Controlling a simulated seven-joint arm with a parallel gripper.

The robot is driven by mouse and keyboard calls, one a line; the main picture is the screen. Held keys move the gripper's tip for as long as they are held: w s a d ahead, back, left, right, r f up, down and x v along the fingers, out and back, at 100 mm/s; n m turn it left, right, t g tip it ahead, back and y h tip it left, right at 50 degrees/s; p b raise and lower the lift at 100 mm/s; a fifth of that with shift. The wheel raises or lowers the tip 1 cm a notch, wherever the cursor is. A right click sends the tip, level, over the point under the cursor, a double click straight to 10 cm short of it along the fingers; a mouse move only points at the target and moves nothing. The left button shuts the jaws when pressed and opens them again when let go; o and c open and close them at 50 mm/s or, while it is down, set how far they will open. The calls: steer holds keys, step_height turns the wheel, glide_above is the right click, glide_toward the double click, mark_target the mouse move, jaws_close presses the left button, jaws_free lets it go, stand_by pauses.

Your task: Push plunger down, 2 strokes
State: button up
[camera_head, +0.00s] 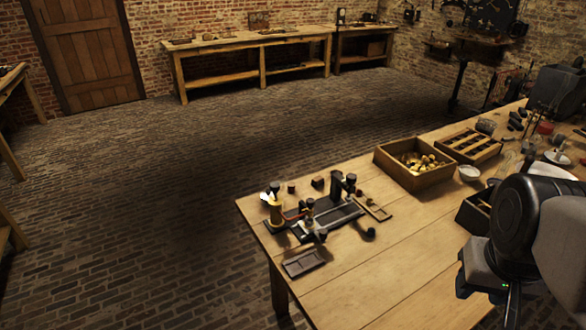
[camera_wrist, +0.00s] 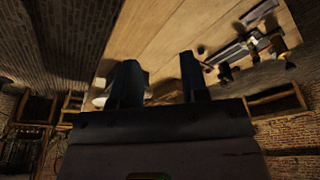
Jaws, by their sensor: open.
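A small apparatus (camera_head: 330,218) stands near the left corner of the wooden table in the head view. It has a dark flat base, a yellow brass cylinder (camera_head: 276,212) at its left end, a short knobbed post (camera_head: 309,208) and a taller black upright (camera_head: 337,187). I cannot tell which part is the plunger. In the wrist view the apparatus shows at the upper right (camera_wrist: 232,52), well off from my gripper. My gripper (camera_wrist: 160,76) has its two dark fingers apart with nothing between them. In the head view my arm is at the right edge, and its fingertips are not clear.
A wooden box of brass pieces (camera_head: 414,167), a slotted tray (camera_head: 468,146) and a white bowl (camera_head: 469,173) stand at the table's back right. A small flat tray (camera_head: 304,263) lies before the apparatus. The front middle of the table (camera_head: 390,270) is bare.

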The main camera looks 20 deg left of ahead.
steer(key=shift+w+a+r, duration=0.1)
steer(key=shift+w, duration=0.15)
steer(key=c, duration=0.5)
steer(key=shift+w+a+r, duration=0.1)
steer(key=shift+w+r, duration=0.05)
steer(key=shift+w, duration=0.15)
jaws_close()
steer(key=w+a+r+n+g, duration=0.1)
steer(key=w+a+r+n, duration=0.15)
steer(key=w+a, duration=0.8)
steer(key=w+a+r+n, duration=0.25)
steer(key=w+a, duration=0.45)
steer(key=w, duration=0.6)
steer(key=w+a+f+n, duration=0.1)
steer(key=w+a, duration=0.3)
steer(key=a, duration=0.4)
steer(key=w+a+f+n+g, duration=0.1)
steer(key=w+a+f, duration=0.2)
steer(key=a, duration=0.6)
steer(key=w+a+f+n, duration=0.2)
steer(key=w+a, duration=0.4)
steer(key=a, duration=0.3)
steer(key=shift+w+a+f+g, duration=0.15)
steer(key=shift+a+f+g, duration=0.15)
steer(key=shift+f, duration=0.25)
